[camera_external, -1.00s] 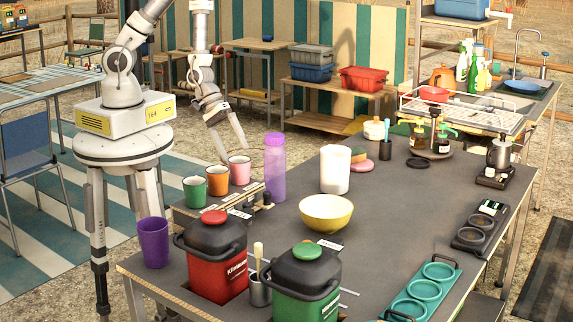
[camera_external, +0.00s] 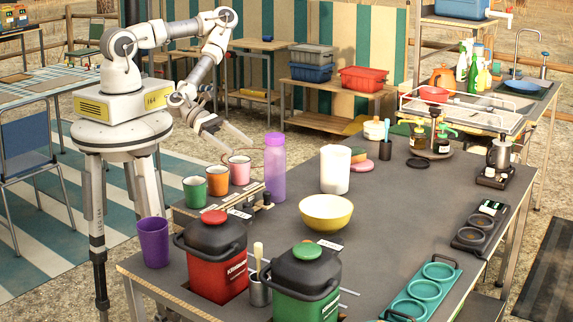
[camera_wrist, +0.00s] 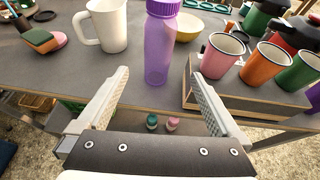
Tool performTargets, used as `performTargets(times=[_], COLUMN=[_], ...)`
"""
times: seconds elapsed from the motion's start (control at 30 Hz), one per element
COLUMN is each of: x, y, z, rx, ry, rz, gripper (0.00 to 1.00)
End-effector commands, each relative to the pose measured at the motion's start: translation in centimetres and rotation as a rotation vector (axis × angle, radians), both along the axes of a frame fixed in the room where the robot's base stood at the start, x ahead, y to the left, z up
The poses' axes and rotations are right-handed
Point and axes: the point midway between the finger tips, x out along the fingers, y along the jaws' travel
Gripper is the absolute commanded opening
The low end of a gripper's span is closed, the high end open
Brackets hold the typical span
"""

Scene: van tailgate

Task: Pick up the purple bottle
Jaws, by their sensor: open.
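The purple bottle (camera_external: 274,170) is a tall, see-through purple bottle with a darker purple cap. It stands upright near the table's left edge in the external view, beside the mugs. The bottle is beyond the fingertips, not touched. My gripper (camera_external: 240,140) also shows in the external view, left of the bottle.
Pink (camera_external: 239,170), orange (camera_external: 217,180) and green (camera_external: 195,189) mugs stand close beside the bottle on a low stand. A white pitcher (camera_external: 335,169) and a yellow bowl (camera_external: 326,213) are to its right. The table's edge (camera_wrist: 160,109) lies between my fingers.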

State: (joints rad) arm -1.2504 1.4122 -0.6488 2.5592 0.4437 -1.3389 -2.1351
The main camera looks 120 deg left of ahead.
Motion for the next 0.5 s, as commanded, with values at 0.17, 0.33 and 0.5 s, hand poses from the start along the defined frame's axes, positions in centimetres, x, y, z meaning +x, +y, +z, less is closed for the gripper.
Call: performTargets(times=[0.17, 0.33, 0.5], x=[1.1, 2.3, 3.6], y=[0.2, 0.2, 0.4], z=[-1.1, -1.6, -2.1], rx=[0.004, 0.006, 0.007], ry=[-0.003, -0.003, -0.001], rz=[-0.001, -0.002, -0.002], gripper=[1.00, 1.00, 1.00])
